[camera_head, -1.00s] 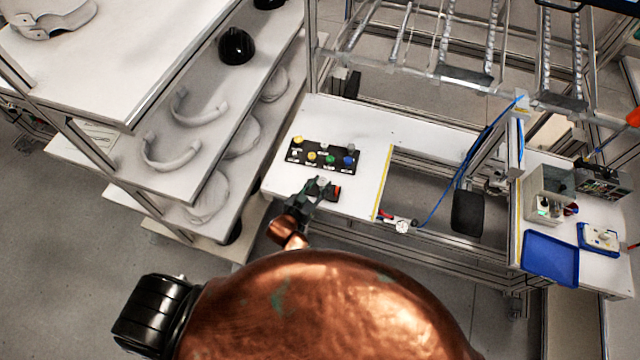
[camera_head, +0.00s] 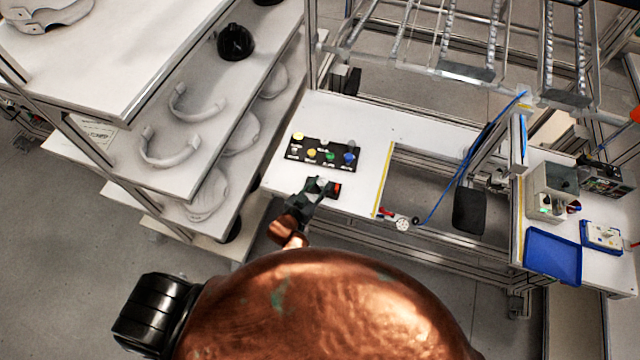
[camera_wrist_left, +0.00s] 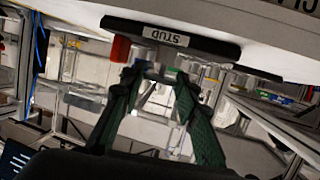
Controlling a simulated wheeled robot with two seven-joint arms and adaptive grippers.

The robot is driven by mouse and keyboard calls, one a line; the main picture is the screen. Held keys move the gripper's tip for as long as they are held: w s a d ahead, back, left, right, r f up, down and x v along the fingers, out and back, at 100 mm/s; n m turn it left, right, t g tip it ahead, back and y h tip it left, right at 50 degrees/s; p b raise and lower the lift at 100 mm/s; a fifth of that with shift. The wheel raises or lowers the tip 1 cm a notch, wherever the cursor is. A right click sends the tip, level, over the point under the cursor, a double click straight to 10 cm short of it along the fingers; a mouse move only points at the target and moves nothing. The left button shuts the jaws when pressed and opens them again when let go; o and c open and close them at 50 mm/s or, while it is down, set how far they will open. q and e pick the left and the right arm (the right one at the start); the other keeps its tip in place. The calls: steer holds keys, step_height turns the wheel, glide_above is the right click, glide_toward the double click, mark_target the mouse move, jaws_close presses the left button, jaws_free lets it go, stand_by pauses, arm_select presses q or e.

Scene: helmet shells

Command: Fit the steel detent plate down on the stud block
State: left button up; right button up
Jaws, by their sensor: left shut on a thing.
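The stud block (camera_head: 334,190) is a small dark block with a red-orange end on the white bench top, in front of the black panel of coloured knobs. In the left wrist view the block (camera_wrist_left: 190,42) carries a label reading STUD. My left gripper (camera_head: 319,186) is at the block's left part in the head view. Its green fingers (camera_wrist_left: 160,76) are shut on a small grey metal piece, taken as the steel detent plate (camera_wrist_left: 152,72), close against the block. The fingers hide much of the plate, and I cannot tell whether it is seated. My right gripper is not in view.
The black panel (camera_head: 322,168) with several coloured knobs lies just behind the block. Shelves with helmet shells (camera_head: 168,148) stand to the left. Yellow tape (camera_head: 383,181) marks the bench's right edge, with an open frame beyond. A blue tray (camera_head: 552,257) lies farther right.

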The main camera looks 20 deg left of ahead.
arm_select(q)
steer(key=shift+f+b, duration=0.4)
steer(key=shift+f, duration=0.25)
steer(key=o, duration=1.2)
steer(key=v, duration=1.2)
steer(key=s+a+f+g+y+b, duration=0.15)
steer(key=s+f, duration=0.25)
steer(key=f, duration=0.7)
steer(key=s+a+f+g+b, duration=0.1)
steer(key=s+a+f+g, duration=0.25)
steer(key=f, duration=0.75)
steer(key=s+a+f+g+y+b, duration=0.15)
steer(key=s+f, duration=0.35)
steer(key=f, duration=0.5)
steer(key=s+a+f+g+b, duration=0.1)
steer(key=s+a+f+g, duration=0.1)
steer(key=s+f, duration=0.5)
steer(key=s+a+f+n+g+b, duration=0.1)
steer(key=s+a+f+g, duration=0.1)
steer(key=s+f, duration=0.5)
steer(key=s+a+f+g+b, duration=0.2)
steer(key=s+f, duration=0.6)
steer(key=s, duration=0.8)
steer(key=shift+s+a+g+y, duration=0.1)
steer(key=shift+a+g+y, duration=0.3)
steer(key=shift+a, duration=0.3)
